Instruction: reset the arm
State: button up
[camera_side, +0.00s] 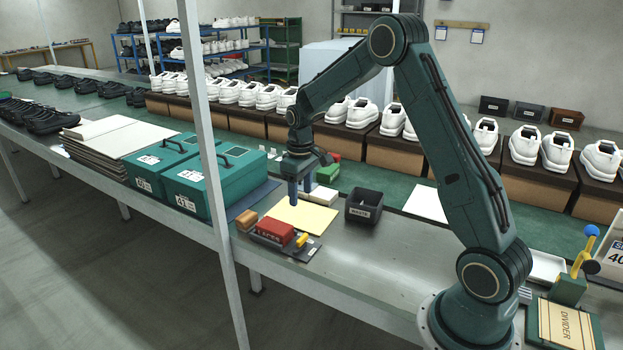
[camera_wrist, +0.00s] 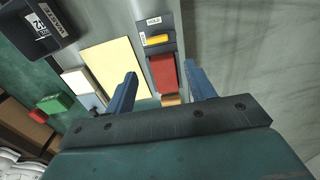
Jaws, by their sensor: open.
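My gripper (camera_side: 300,192) hangs from the green arm over the bench, pointing down, near the yellow sheet (camera_side: 302,216). In the wrist view, my gripper (camera_wrist: 160,88) shows two blue fingers spread apart with nothing held between them. Below and beyond the fingers lie the yellow sheet (camera_wrist: 116,68) and a red block (camera_wrist: 165,74) on a dark plate. I cannot tell the exact height of the fingertips above the bench.
A black bin (camera_side: 363,206) stands right of the yellow sheet. Green boxes (camera_side: 200,182) stand to the left. White shoes (camera_side: 268,97) line the back on brown boxes. A divider board (camera_side: 563,324) lies by my base. The metal bench front is clear (camera_side: 390,260).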

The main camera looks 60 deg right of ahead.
jog(key=s+a+r+t, duration=0.1)
jog(key=s+a+r, duration=0.4)
jog(key=r, duration=0.3)
jog(key=s+a+r+t, duration=0.1)
jog(key=s+a+r, duration=0.4)
jog(key=r, duration=0.2)
jog(key=s+a+r+t, duration=0.1)
jog(key=s+a, duration=0.3)
jog(key=s, duration=0.4)
jog(key=s+a+r+t, duration=0.2)
jog(key=s+a, duration=0.1)
jog(key=s, duration=0.6)
jog(key=shift+s+a, duration=0.2)
jog(key=shift+a, duration=0.15)
